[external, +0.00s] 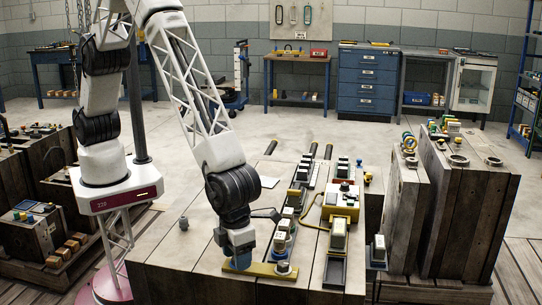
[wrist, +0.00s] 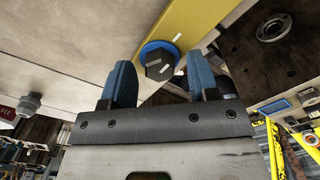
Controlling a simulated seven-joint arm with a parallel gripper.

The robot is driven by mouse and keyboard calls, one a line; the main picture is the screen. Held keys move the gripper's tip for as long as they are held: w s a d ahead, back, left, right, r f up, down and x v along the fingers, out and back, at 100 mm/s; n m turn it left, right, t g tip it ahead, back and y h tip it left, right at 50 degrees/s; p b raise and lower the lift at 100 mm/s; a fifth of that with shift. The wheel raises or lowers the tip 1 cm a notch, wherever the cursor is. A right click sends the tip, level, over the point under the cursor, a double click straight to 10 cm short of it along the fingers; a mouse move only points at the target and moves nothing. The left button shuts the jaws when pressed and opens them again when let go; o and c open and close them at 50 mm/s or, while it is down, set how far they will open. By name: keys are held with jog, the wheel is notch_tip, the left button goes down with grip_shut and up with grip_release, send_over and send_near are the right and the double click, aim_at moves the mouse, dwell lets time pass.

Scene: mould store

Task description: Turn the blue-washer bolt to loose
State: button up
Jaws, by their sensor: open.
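The blue-washer bolt (wrist: 159,65) has a dark hex head on a blue ring and sits near the end of a yellow plate (wrist: 190,22) in the wrist view. Small white marks show on the head and on the plate beside it. My gripper (wrist: 161,72) is open, with one blue finger on each side of the bolt; contact is not visible. In the external view my gripper (external: 239,262) points down at the left end of the yellow plate (external: 262,269), and its fingers hide the bolt there.
A grey round knob (external: 283,268) stands at the plate's right end. A grey fitting (external: 183,223) stands at the left. The wooden top left of my gripper is mostly clear.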

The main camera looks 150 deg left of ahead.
jog(key=shift+f, duration=0.2)
jog(key=shift+c, duration=0.3)
jog(key=c, duration=0.9)
jog(key=shift+o, duration=0.2)
